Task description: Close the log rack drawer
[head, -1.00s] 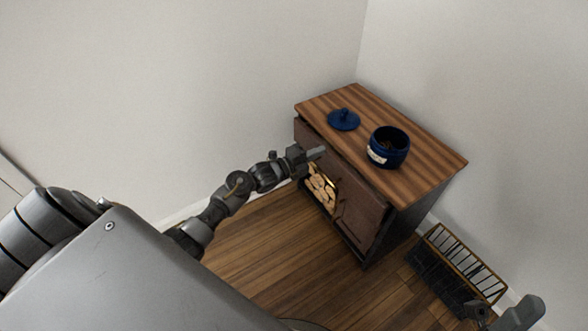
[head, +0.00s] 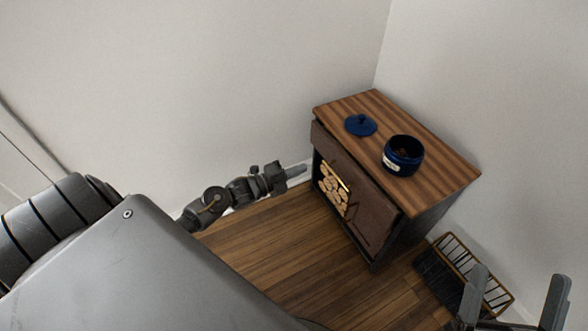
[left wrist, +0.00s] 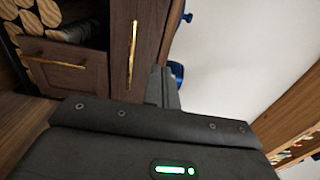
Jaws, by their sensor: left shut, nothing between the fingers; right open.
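The log rack is a wooden cabinet with stacked logs (head: 333,190) in its open compartment. Its top drawer front (head: 328,144) runs below the top board and stands slightly proud of it. In the left wrist view the drawer front (left wrist: 149,35) carries a long brass handle (left wrist: 132,55). My left gripper (head: 296,170) is shut and empty, left of the cabinet and apart from it in the head view. Its fingers (left wrist: 163,87) also show in the left wrist view. My right gripper (head: 516,287) is open and empty at lower right. The drawer's inside is hidden.
A blue jar (head: 403,157) and its blue lid (head: 361,126) rest on the cabinet top. A door (head: 375,215) is beside the logs. Walls are close behind; floor left of the cabinet is clear.

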